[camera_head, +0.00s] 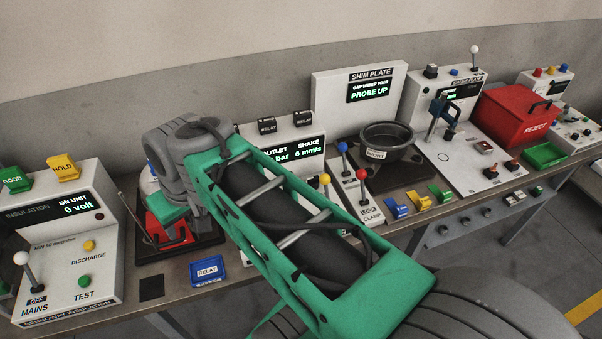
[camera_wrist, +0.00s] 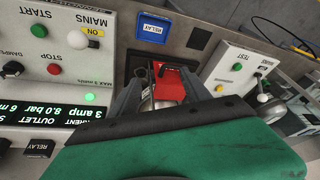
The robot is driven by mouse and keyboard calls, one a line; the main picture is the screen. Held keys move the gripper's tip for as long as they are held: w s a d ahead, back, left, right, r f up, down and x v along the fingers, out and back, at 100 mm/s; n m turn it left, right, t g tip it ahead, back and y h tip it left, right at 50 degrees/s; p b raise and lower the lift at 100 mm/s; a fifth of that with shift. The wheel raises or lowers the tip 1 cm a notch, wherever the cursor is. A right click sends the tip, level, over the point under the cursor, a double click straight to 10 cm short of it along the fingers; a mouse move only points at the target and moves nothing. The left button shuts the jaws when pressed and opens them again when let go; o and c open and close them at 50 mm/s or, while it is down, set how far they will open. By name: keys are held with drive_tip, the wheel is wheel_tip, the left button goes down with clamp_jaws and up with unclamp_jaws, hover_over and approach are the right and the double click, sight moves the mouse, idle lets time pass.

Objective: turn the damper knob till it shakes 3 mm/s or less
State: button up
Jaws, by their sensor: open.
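The test panel with the damper control shows in the wrist view, turned upside down. A dark round knob (camera_wrist: 12,69) sits at its left edge beside a partly cut-off label that seems to read DAMPER. The panel's display (camera_wrist: 50,110) reads 3 amp, 8.0 bar and 6 m, cut off. In the head view the display (camera_head: 298,149) shows SHAKE at about 6 mm/s. My gripper (camera_wrist: 163,70) is open, its grey fingers either side of a red compressor (camera_wrist: 170,84); I cannot tell whether they touch it. The compressor also shows in the head view (camera_head: 168,232), partly behind my arm.
The panel's MAINS lever (camera_wrist: 80,39) has a lamp reading ON. A blue RELAY tray (camera_head: 207,270) lies at the bench front. The insulation tester (camera_head: 65,250) stands left; a dark pot (camera_head: 387,138) and red REJECT box (camera_head: 515,115) stand right. My arm hides much of the panel.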

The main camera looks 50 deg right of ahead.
drive_tip(key=w+d+f+m+b, duration=0.2)
drive_tip(key=w+d+b, duration=0.2)
drive_tip(key=d+b, duration=0.5)
drive_tip(key=m+h+b, duration=0.2)
drive_tip(key=b, duration=0.7)
approach(313, 178)
drive_tip(key=shift+s+f, duration=0.1)
drive_tip(key=shift+f, duration=0.45)
drive_tip(key=b+x, duration=0.4)
drive_tip(key=x, duration=0.2)
drive_tip(key=shift+w+d+f+b, duration=0.1)
drive_tip(key=shift+w+f+b, duration=0.3)
drive_tip(key=shift+b, duration=0.1)
drive_tip(key=shift+r, duration=0.1)
drive_tip(key=shift+c, duration=0.2)
clamp_jaws()
